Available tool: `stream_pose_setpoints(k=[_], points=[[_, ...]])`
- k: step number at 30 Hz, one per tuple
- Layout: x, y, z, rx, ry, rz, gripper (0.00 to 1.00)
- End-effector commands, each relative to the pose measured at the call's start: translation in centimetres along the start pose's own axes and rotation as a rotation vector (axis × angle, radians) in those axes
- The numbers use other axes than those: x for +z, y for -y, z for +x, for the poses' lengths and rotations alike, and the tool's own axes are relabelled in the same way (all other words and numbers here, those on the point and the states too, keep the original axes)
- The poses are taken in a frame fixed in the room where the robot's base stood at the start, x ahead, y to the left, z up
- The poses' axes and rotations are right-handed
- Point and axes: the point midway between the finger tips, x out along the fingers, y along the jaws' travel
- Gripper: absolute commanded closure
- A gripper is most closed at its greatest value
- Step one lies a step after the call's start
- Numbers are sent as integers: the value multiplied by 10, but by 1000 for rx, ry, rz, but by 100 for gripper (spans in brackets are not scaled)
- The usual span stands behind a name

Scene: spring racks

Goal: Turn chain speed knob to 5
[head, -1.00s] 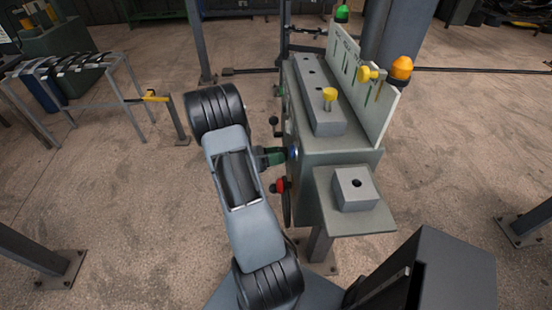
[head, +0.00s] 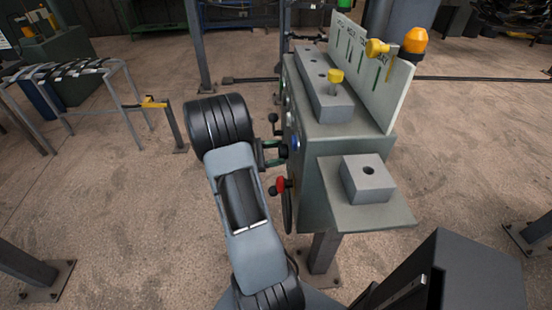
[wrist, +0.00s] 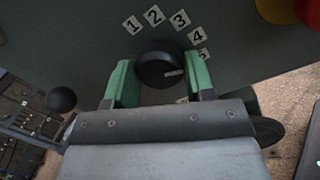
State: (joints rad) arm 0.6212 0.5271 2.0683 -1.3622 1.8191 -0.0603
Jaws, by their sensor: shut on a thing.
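The round black knob (wrist: 154,71) is on the dark machine panel in the wrist view. Number labels 1, 2, 3, 4 and 5 (wrist: 203,55) arc over it from upper left to right. In the head view my gripper (head: 272,152) is at the left face of the machine (head: 345,145).
A red knob (head: 281,184) and handwheel (head: 288,212) sit just below my gripper. A black ball lever (head: 273,118) is just above it. A grey block (head: 367,179) rests on the machine's shelf.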

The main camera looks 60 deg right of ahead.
Motion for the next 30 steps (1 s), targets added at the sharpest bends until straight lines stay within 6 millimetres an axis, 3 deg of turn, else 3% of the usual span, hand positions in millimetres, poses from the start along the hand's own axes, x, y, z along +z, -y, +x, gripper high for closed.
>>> stream_pose_setpoints(k=[12,30], points=[[2,-1,1,-16,20,193,74],[2,-1,1,-19,21,225,74]])
